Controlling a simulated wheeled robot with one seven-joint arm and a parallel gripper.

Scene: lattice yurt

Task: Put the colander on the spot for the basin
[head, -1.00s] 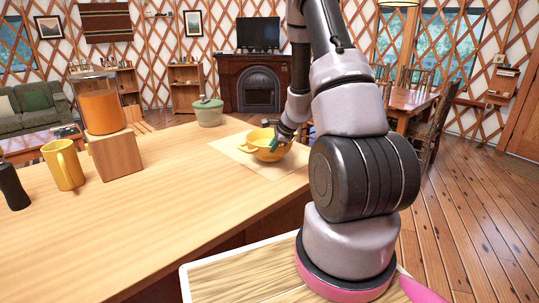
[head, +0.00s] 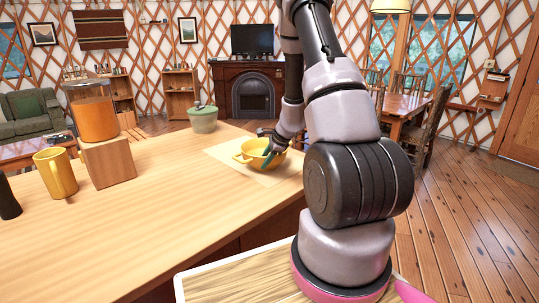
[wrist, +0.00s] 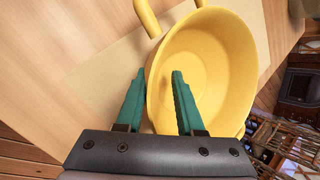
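The yellow colander (head: 245,155) is a round bowl with loop handles, standing on a pale mat (head: 270,178) near the counter's far right corner. I cannot tell whether this mat is the basin's spot; no basin shows. My gripper (head: 267,159) is at the colander's near right side. In the wrist view, the colander (wrist: 215,60) fills the right half and a handle shows at the top. My gripper's green fingers (wrist: 158,75) are apart, with the colander's near wall between them: the left finger outside, the right finger over the inside. The mat (wrist: 95,75) also shows there.
A green-grey lidded pot (head: 203,121) stands behind the mat. A wooden block (head: 108,163) bears a jar of orange contents (head: 94,118). A yellow mug (head: 55,173) and a dark object (head: 8,197) stand at left. The wooden counter (head: 150,225) is clear in front.

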